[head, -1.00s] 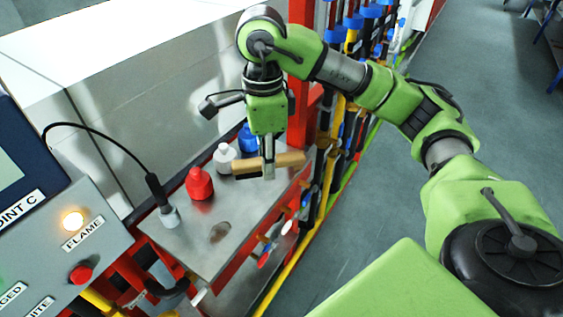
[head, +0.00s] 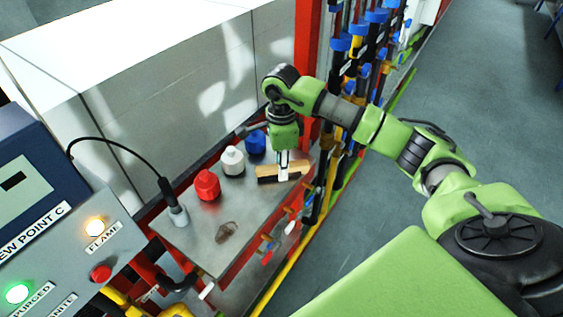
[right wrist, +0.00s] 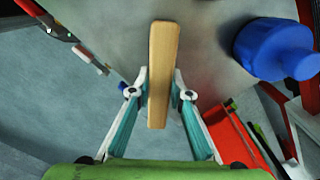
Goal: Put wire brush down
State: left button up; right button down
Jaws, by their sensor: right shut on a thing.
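The wire brush (head: 266,173), a wooden block with a dark underside, is at the far end of the steel shelf (head: 190,238). My right gripper (head: 284,168) is shut on its middle from above. In the right wrist view the brush (right wrist: 163,60) lies between the two fingertips (right wrist: 161,93), its long side running away from the camera. The brush is at or just above the shelf; I cannot tell whether it touches. My left gripper is not in view.
Red (head: 207,185), white (head: 232,161) and blue (head: 255,141) bottles stand along the shelf's back side. A dark stain (head: 227,232) marks the near shelf. A black cable runs to a probe (head: 175,205) at the left. Pipes and valves (head: 340,150) line the right.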

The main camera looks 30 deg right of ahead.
jog(key=shift+f, duration=0.1)
jog(key=shift+f+b, duration=0.15)
jog(key=shift+b, duration=0.2)
jog(key=c, duration=1.9)
grip_release()
jog(key=shift+s, duration=0.1)
jog(key=shift+r+p, duration=0.3)
jog(key=shift+p, duration=0.1)
jog(key=r+b, duration=0.1)
jog(key=r, duration=0.2)
jog(key=r+b, duration=0.1)
jog(key=shift+w+r+b, duration=0.15)
jog(key=shift+w+b, duration=0.1)
jog(key=shift+b, duration=0.05)
jog(key=shift+s+r+b, duration=0.15)
jog(key=shift+r+b, duration=0.3)
jog(key=shift+r, duration=3.4)
